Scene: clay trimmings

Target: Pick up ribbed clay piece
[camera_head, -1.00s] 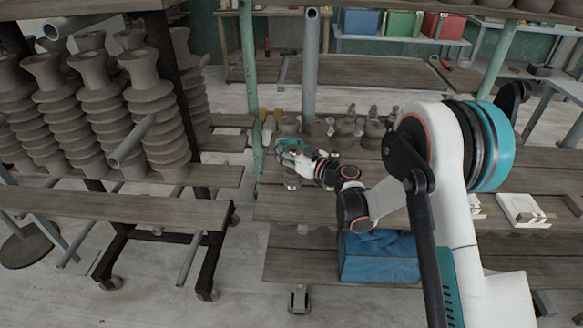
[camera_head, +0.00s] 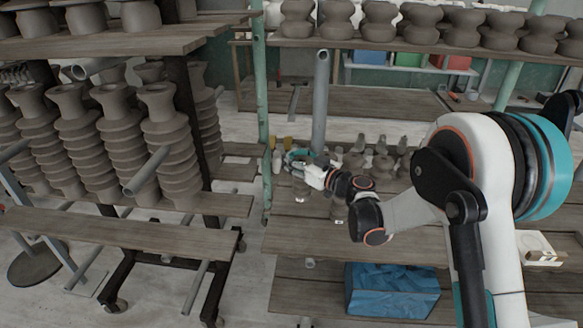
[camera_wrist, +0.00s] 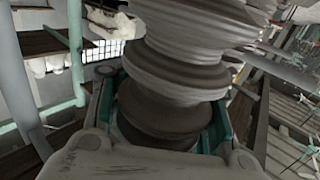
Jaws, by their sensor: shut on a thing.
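My gripper (camera_head: 298,157) reaches over the middle shelf (camera_head: 292,240), close to the green post. In the wrist view a grey ribbed clay piece (camera_wrist: 185,70) with rounded ridges fills the centre. The teal fingers of my gripper (camera_wrist: 165,125) stand on both sides of it and are shut on it. Its top runs out of the picture. In the head view the held piece is too small and covered to make out clearly, and I cannot tell whether it touches the shelf.
Tall ribbed clay pieces (camera_head: 165,145) crowd the rack at left. A green post (camera_head: 261,100) and a grey pipe (camera_head: 320,100) stand close to my gripper. Smaller clay pieces (camera_head: 382,162) sit behind it. An upper shelf (camera_head: 400,45) holds a row of pieces. A blue bin (camera_head: 392,290) is below.

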